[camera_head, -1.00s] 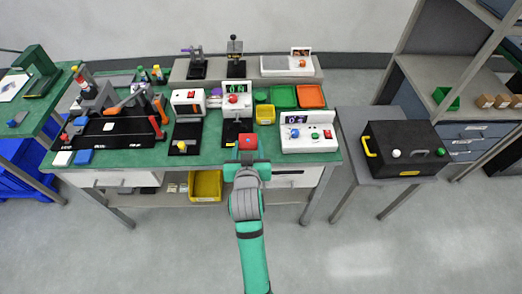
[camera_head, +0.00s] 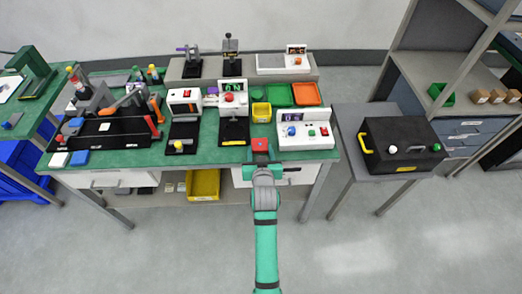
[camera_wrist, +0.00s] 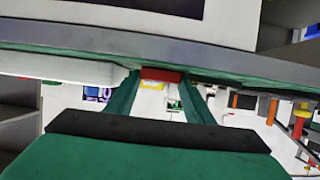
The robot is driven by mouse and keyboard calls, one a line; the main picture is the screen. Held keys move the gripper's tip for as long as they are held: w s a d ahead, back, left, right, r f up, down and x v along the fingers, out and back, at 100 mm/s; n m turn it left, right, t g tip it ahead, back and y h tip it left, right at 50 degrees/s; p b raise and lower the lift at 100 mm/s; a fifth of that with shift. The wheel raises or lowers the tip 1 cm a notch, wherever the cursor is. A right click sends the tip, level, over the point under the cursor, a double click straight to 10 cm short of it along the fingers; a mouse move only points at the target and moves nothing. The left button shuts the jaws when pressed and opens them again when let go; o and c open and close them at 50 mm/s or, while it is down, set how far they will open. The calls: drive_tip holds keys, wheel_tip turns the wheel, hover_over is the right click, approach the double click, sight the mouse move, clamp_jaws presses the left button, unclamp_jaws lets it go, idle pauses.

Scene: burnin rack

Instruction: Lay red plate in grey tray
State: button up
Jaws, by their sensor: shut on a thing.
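My gripper (camera_head: 262,157) is shut on a small red plate (camera_head: 261,144) and holds it by the front edge of the green-topped bench. The red plate also shows in the wrist view (camera_wrist: 161,75), between the two green fingers. I cannot tell whether it touches the bench. A flat grey piece (camera_head: 112,81) lies at the back left of the bench, partly hidden behind other equipment. It may be the grey tray, but it is too small to be sure.
A white control box (camera_head: 308,132) stands just right of my gripper, and a black-based fixture (camera_head: 234,130) to its left. A yellow bin (camera_head: 261,112), green tray (camera_head: 279,95) and orange tray (camera_head: 307,94) sit behind. A black case (camera_head: 402,146) stands on the right-hand table.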

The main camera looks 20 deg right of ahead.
drive_tip(key=shift+d, duration=0.1)
drive_tip(key=o, duration=1.1)
drive_tip(key=shift+f, duration=0.1)
